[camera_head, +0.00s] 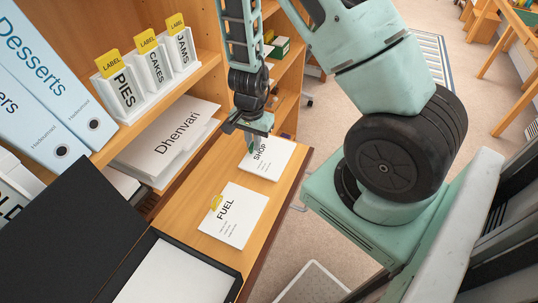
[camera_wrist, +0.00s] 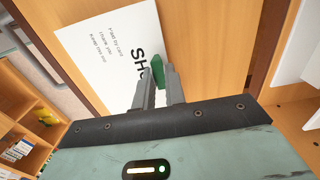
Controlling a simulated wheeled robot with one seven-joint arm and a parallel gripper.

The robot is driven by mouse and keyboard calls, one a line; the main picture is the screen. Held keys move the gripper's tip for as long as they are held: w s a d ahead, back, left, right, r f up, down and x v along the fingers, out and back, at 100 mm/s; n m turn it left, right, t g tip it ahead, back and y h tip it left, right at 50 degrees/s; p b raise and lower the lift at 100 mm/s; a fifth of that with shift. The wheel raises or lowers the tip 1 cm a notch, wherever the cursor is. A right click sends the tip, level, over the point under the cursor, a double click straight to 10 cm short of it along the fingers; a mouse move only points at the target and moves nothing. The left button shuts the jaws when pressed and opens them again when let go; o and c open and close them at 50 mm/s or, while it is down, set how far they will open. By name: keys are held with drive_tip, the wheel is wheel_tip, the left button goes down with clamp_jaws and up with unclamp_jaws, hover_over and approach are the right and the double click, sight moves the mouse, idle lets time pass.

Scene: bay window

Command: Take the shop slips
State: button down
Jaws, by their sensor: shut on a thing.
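The shop slips (camera_head: 270,160) are a white stack marked SHOP at the far end of the wooden shelf top. They also show in the wrist view (camera_wrist: 95,45), with the end of the word hidden by my fingers. A green clip (camera_wrist: 158,70) sits at their edge. My gripper (camera_wrist: 157,82) is shut on the green clip. In the head view, my gripper (camera_head: 250,137) points down at the left edge of the slips. The slips appear to lie flat on the wood; whether they are lifted at all is hard to tell.
The fuel slips (camera_head: 234,216) with a yellow clip lie nearer on the same wooden surface (camera_head: 188,225). Left is a shelf with label boxes (camera_head: 143,75), blue binders (camera_head: 50,85) and Dhenvari folders (camera_head: 170,140). A black-framed tray (camera_head: 178,270) stands in front. Open floor lies right.

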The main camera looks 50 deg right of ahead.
drive_tip(key=shift+r+p, duration=0.45)
drive_tip(key=shift+r, duration=0.05)
drive_tip(key=shift+r+p, duration=1.6)
drive_tip(key=shift+r, duration=0.15)
